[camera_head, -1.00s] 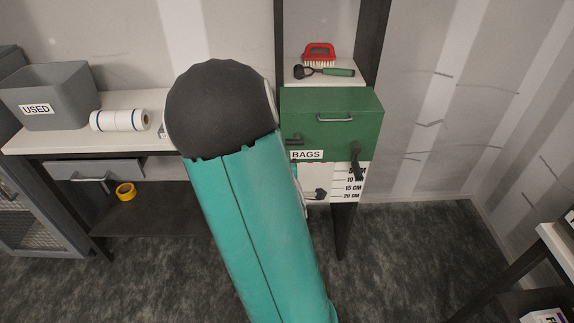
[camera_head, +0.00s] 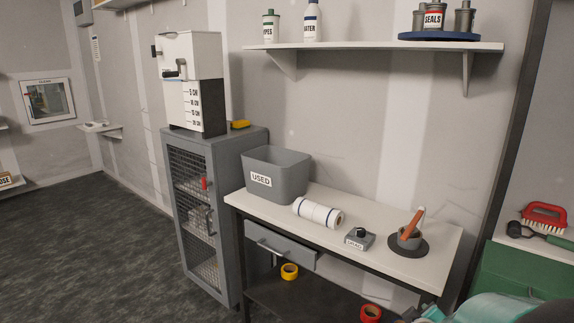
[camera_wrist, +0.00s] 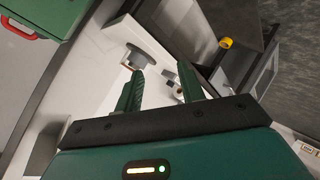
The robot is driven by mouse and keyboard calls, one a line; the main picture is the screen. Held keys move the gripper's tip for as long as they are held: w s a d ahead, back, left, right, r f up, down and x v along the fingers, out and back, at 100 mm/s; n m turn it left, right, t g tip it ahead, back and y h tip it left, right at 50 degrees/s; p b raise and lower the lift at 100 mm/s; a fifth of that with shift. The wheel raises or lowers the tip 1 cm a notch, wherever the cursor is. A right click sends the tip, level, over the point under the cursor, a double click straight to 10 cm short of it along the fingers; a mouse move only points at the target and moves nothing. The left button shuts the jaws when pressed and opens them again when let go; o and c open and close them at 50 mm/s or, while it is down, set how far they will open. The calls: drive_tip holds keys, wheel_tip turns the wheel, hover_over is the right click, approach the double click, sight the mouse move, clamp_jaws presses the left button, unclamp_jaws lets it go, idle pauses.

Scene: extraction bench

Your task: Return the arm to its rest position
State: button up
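My gripper (camera_wrist: 161,68) shows in the wrist view with its two green ribbed fingers apart. Nothing is held between them. Beyond the fingers lies the white bench top with small items on it, some partly hidden by the fingers. In the head view my teal arm (camera_head: 500,308) shows only in part, at the bottom right edge. I cannot make out the fingers there.
The white bench (camera_head: 400,215) carries a grey USED bin (camera_head: 275,178), a white roll (camera_head: 318,213), a small grey box (camera_head: 359,239) and a cup with an orange-handled tool (camera_head: 410,235). A green cabinet (camera_head: 515,270) stands right; a mesh cabinet (camera_head: 205,215) stands left. Floor is clear at left.

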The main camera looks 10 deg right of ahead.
drive_tip(key=s+a+r+m+g+y, duration=0.1)
drive_tip(key=s+a+r+y, duration=0.3)
drive_tip(key=a, duration=0.6)
drive_tip(key=s+a+r+m+g+y, duration=0.1)
drive_tip(key=s+a+r+m+y, duration=0.1)
drive_tip(key=a+r, duration=0.6)
drive_tip(key=s+a+m+g, duration=0.1)
drive_tip(key=s+a+g, duration=0.1)
drive_tip(key=s+a, duration=0.4)
drive_tip(key=shift+s+a+r, duration=0.25)
drive_tip(key=shift+s+r, duration=0.2)
drive_tip(key=shift+s, duration=0.55)
drive_tip(key=shift+d, duration=0.15)
